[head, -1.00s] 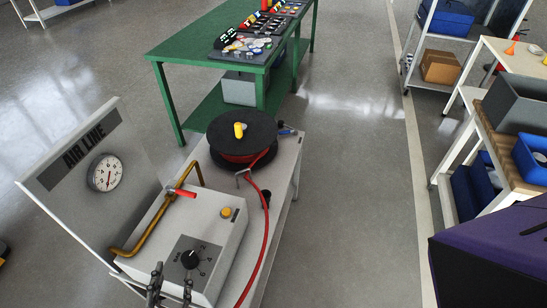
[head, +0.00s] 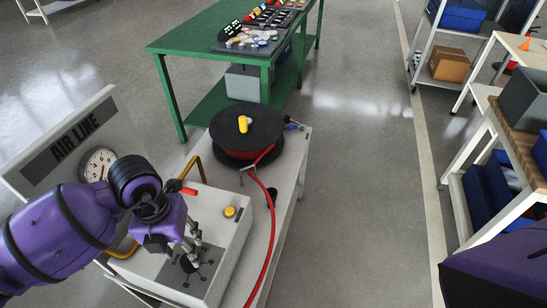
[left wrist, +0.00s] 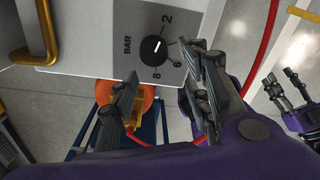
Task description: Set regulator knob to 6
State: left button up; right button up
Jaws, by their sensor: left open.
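The regulator knob (left wrist: 152,49) is round and black on a grey dial plate (left wrist: 143,17) marked BAR, with 2, 6 and 8 readable. Its white mark points up and right, roughly toward the 2. In the head view the knob (head: 190,263) is partly hidden by my left gripper (head: 188,243). My left gripper (left wrist: 163,92) is open and empty, its fingers apart just short of the knob, with no contact visible. The round gauge (head: 98,164) on the AIR LINE board is partly covered by my left arm. My right gripper (left wrist: 283,88) looks open and empty, off to the right.
The white regulator box (head: 231,246) stands on a cart. It carries a yellow button (head: 230,212), a red lever (head: 189,191) and a brass pipe (head: 193,164). A hose reel (head: 246,137) stands behind, its red hose (head: 270,230) running along the box's right side.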

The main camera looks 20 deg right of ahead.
aim_at(185, 260)
pick_arm(q)
jog(key=shift+w+a, duration=0.45)
jog(key=shift+a, duration=0.05)
jog(key=shift+f, duration=0.3)
notch_tip(185, 260, down, 7)
jog(key=shift+r, duration=0.1)
jog(key=c, duration=1)
